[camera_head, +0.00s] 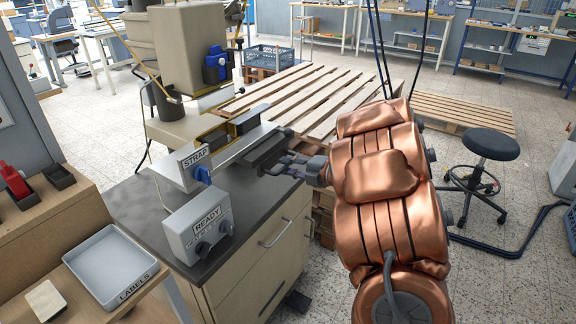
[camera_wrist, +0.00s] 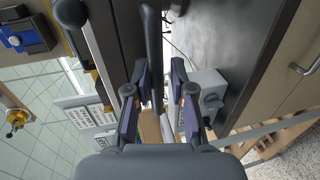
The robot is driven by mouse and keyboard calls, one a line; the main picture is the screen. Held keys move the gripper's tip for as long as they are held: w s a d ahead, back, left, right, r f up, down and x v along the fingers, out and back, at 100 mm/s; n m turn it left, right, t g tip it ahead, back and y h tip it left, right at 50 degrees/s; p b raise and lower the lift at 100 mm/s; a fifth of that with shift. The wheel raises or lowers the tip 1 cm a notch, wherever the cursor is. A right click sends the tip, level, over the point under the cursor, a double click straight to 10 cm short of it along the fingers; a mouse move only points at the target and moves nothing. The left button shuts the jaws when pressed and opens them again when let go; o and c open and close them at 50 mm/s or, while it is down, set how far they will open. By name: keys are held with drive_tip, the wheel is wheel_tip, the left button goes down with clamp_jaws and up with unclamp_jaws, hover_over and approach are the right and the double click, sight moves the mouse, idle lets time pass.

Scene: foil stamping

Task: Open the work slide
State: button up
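The work slide (camera_head: 232,153) belongs to the stamping machine (camera_head: 188,50) on the dark-topped cabinet at the left. A dark bar, seemingly its handle (camera_head: 268,151), lies at the slide's right end. In the wrist view the handle (camera_wrist: 151,35) runs down from the top edge between my fingers. My gripper (camera_head: 279,164) is at the handle's near end. It also shows in the wrist view (camera_wrist: 160,72), with fingers apart. The left finger is close to the bar, and a gap shows at the right finger. Whether either finger touches the bar I cannot tell.
A grey READY control box (camera_head: 200,225) and the STRAP block (camera_head: 190,167) stand on the cabinet top (camera_head: 150,215). A LABELS tray (camera_head: 110,265) is at the lower left. Wooden pallets (camera_head: 320,95) lie behind the cabinet. A black stool (camera_head: 490,145) stands at the right.

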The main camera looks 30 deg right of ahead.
drive_tip(key=shift+o, duration=0.9)
drive_tip(key=shift+w+r, duration=0.1)
drive_tip(key=v, duration=1.2)
